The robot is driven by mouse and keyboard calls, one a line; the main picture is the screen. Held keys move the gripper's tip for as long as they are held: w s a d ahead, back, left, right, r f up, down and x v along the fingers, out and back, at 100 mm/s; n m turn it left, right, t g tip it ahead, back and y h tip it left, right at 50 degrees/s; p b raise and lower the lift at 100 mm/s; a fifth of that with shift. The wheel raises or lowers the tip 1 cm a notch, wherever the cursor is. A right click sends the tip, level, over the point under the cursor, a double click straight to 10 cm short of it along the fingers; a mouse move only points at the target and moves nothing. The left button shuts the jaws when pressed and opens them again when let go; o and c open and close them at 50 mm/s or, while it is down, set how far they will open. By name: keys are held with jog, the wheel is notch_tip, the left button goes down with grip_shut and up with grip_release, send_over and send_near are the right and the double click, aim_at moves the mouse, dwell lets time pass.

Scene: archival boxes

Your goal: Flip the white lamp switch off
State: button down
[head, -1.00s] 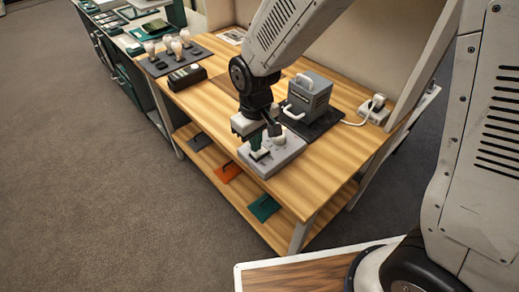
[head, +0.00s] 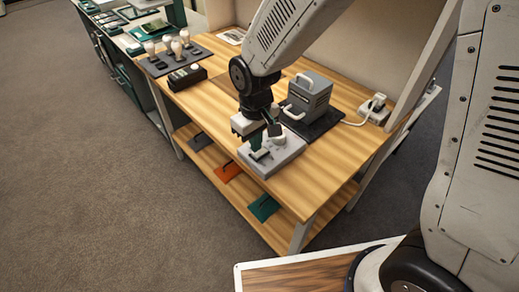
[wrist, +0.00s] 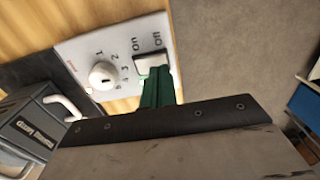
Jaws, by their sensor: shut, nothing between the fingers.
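A grey control box (head: 272,156) lies on the wooden bench, with a white rocker switch (head: 259,154) and a round white knob (head: 277,140) on top. In the wrist view, the switch (wrist: 152,62) is by printed labels, at least one reading "on", and the knob (wrist: 103,75) sits left of it among numbers. My gripper (wrist: 156,75) has green fingers, shut and empty, right at the switch's near edge. They overlap it in view; I cannot tell whether they touch. In the head view my gripper (head: 271,131) is low over the box. The fingers hide part of the switch.
A grey device with a white handle (head: 309,92) stands on a dark mat behind the box. A white plug on a socket block (head: 374,108) is at the right. Several white bulbs stand on a dark tray (head: 160,68). Bench space right of the box is clear.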

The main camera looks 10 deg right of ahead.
jog(key=shift+f, duration=0.9)
dwell(0.5)
jog(key=shift+r, duration=3.5)
jog(key=s+d+r+m, duration=0.3)
jog(key=s+d+r, duration=0.4)
jog(key=s+d, duration=0.2)
jog(key=s+d+r+m+t, duration=0.1)
jog(key=s+d+r+m, duration=0.2)
jog(key=s+d+r, duration=0.5)
jog(key=s+d, duration=0.2)
jog(key=d, duration=0.1)
jog(key=shift+s+d+m, duration=0.25)
jog(key=shift+d+m, duration=0.15)
